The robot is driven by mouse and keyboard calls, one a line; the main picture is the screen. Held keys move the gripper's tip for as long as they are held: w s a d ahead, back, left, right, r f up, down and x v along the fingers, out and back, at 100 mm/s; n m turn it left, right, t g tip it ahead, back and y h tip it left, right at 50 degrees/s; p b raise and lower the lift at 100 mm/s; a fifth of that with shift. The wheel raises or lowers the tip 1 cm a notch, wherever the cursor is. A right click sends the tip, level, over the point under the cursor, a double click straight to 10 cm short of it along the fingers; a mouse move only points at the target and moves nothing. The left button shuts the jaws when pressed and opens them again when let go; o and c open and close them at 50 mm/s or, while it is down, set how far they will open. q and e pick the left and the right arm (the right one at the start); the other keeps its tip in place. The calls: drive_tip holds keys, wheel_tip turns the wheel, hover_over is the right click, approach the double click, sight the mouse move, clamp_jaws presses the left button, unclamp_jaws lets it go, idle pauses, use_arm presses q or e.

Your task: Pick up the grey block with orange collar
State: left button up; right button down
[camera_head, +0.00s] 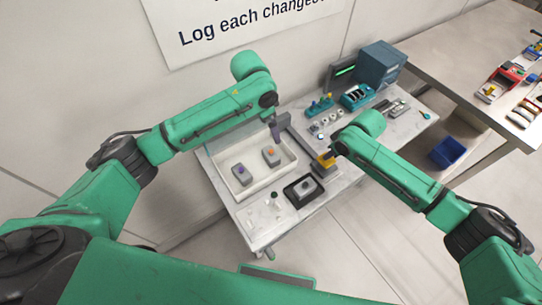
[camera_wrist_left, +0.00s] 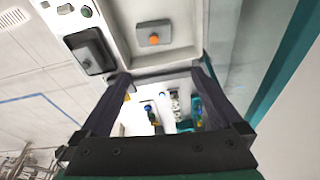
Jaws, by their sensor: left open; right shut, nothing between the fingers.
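The grey block with orange collar (camera_head: 271,157) lies in the right part of a white tray (camera_head: 259,190). The same block (camera_wrist_left: 153,36) shows at the top of the left wrist view, beyond my fingertips. My left gripper (camera_head: 276,135) is above the tray's far edge, close to the block but apart from it. In the left wrist view, its two dark fingers (camera_wrist_left: 160,74) are spread with nothing held. My right gripper (camera_head: 324,161) is shut and empty, at the right of the tray near a yellow part.
A second grey block with a purple collar (camera_head: 239,173) shares the tray. A black tray (camera_head: 291,194) holding a grey piece stands in front at the right. Small parts and a teal machine (camera_head: 378,66) fill the bench behind. A blue bin (camera_head: 448,153) is farther right.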

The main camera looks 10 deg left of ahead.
sight(270, 152)
use_arm(q)
drive_tip(key=shift+g, duration=0.4)
drive_tip(key=f, duration=1.4)
drive_tip(key=shift+s+d, duration=0.1)
drive_tip(key=shift+d, duration=0.15)
drive_tip(key=shift+r, duration=0.15)
drive_tip(key=c, duration=1.2)
